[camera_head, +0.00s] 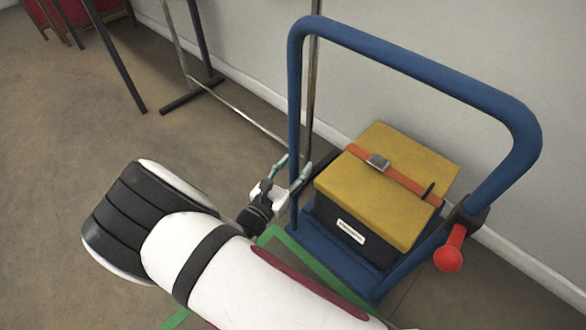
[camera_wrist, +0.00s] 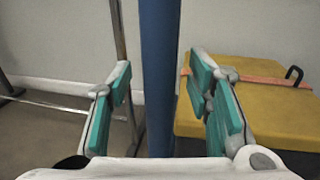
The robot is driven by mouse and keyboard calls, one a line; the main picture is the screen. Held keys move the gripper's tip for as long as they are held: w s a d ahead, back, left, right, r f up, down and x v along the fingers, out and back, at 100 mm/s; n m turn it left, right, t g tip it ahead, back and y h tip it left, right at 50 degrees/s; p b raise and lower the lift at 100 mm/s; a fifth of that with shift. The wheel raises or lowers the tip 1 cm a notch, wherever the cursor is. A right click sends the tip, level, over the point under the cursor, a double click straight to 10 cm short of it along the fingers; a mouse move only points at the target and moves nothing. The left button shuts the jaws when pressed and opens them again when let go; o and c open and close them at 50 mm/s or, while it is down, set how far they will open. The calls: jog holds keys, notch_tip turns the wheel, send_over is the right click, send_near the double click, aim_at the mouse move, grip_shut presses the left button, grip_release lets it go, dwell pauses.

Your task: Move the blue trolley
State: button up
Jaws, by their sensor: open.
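The blue trolley (camera_head: 430,72) stands by the wall, with a tall tubular handle frame and a flat blue base. A dark box with a yellow lid (camera_head: 390,205) sits on its base, held by an orange strap with a metal buckle. A red knob (camera_head: 448,258) sticks out low on the handle's right upright. My gripper (camera_head: 293,168) is at the handle's left upright. In the wrist view the blue upright (camera_wrist: 159,60) stands between my two open teal-padded fingers, with a gap on each side. My arm hides part of the trolley's front.
A metal clothes rack (camera_head: 240,108) stands behind and left of the trolley, close to my gripper. Green tape (camera_head: 310,262) marks the floor by the trolley. A red item (camera_head: 82,12) is at the far left. Open floor (camera_head: 70,130) lies to the left.

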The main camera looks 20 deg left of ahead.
jog(key=shift+c, duration=0.2)
grip_shut()
